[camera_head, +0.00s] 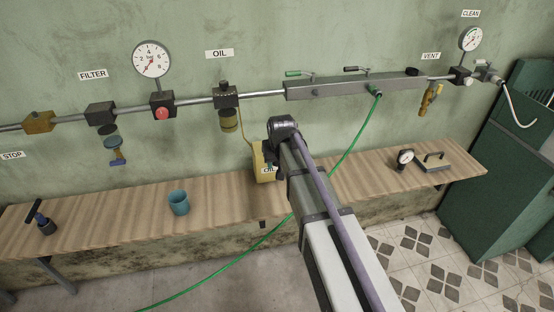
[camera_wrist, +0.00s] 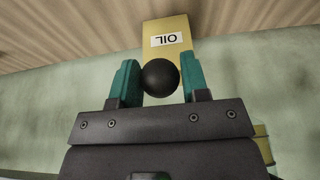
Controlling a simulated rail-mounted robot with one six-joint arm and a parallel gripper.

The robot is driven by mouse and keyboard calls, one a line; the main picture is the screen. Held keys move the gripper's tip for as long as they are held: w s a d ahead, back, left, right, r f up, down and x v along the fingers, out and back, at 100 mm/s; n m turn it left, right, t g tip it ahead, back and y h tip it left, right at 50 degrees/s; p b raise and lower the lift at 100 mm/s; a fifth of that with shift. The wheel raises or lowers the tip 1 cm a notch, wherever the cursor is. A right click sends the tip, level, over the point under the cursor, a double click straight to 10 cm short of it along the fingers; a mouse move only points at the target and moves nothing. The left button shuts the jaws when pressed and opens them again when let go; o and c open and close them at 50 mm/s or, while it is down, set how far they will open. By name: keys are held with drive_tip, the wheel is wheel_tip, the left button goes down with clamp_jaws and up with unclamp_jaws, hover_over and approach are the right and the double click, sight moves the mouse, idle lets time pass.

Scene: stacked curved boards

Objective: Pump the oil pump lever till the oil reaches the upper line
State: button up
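The yellow oil can (camera_head: 259,160), labelled OIL, stands on the bench at the wall, partly hidden by my arm. In the wrist view the can (camera_wrist: 166,30) shows with its label upside down. The black ball knob (camera_wrist: 160,78) sits between the two teal fingers of my gripper (camera_wrist: 160,80). The gap at either side of the knob is too small to tell whether they grip it. In the head view my gripper (camera_head: 272,158) is beside the can. The oil cup (camera_head: 229,121) hangs from the pipe under the OIL sign; its level line is too small to read.
A thin tube (camera_head: 245,130) runs from the oil unit to the can. A green hose (camera_head: 346,155) passes behind my arm. A blue cup (camera_head: 178,202) stands left on the bench (camera_head: 110,215). A gauge (camera_head: 405,157) and handled block (camera_head: 433,161) lie right.

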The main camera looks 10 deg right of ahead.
drive_tip(key=o, duration=0.4)
drive_tip(key=p+v, duration=0.6)
drive_tip(key=v, duration=0.1)
drive_tip(key=shift+p, duration=0.35)
drive_tip(key=shift+s, duration=0.1)
drive_tip(key=s+f+g+b, duration=0.1)
drive_tip(key=s, duration=0.6)
drive_tip(key=s+f+g+b, duration=0.1)
drive_tip(key=s, duration=0.6)
drive_tip(key=s+f+g+b, duration=0.1)
drive_tip(key=s+f, duration=0.1)
drive_tip(key=s, duration=0.5)
drive_tip(key=shift+s, duration=0.3)
